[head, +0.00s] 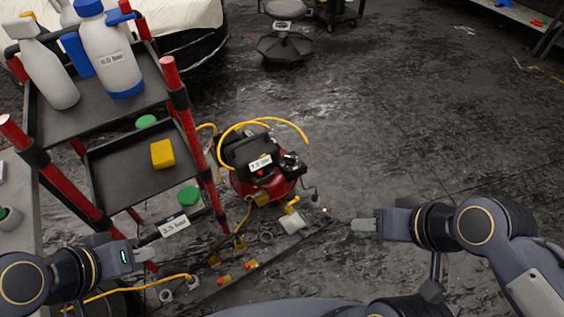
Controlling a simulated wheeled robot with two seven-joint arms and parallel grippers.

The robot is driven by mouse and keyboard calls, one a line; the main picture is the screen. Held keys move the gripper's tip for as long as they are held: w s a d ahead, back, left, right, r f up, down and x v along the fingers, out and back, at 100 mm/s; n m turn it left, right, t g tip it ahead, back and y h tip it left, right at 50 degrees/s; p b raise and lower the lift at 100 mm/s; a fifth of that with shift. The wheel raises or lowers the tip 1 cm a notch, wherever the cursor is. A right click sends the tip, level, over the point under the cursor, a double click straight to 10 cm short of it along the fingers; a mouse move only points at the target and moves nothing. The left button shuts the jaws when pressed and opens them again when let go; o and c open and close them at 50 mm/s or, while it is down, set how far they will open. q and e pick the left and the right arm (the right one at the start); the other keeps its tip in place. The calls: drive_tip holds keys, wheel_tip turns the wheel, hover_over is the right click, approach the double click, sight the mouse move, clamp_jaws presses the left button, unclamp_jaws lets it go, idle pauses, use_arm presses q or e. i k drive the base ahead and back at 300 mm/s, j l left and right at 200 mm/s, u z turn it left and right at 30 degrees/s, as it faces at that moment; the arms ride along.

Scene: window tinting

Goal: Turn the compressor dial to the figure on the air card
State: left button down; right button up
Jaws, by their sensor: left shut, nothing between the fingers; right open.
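The red and black compressor (268,183) stands on the floor at the picture's centre, with a white label (260,162) that seems to read 7.0 bar. A dark round part (292,163) on its right side may be the dial; its setting is too small to read. A white card (175,226) by the trolley's lower end seems to read 3.5 bar. My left gripper (152,238) is shut and empty, its tips beside this card; I cannot tell whether they touch. My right gripper (362,224) is open and empty, right of the compressor and apart from it.
A trolley (105,112) with red posts stands left of the compressor. It holds bottles (108,55), one labelled about 6.0 bar, and a yellow block (163,153). Yellow hose (265,120) and small fittings (237,272) lie around the compressor.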

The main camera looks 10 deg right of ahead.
sight(290, 161)
drive_tip(key=i+l+u, duration=0.3)
drive_tip(key=i+l, duration=0.2)
drive_tip(key=l, duration=0.25)
drive_tip(key=i+l+u, duration=0.15)
drive_tip(key=l, duration=0.25)
drive_tip(key=i, duration=0.1)
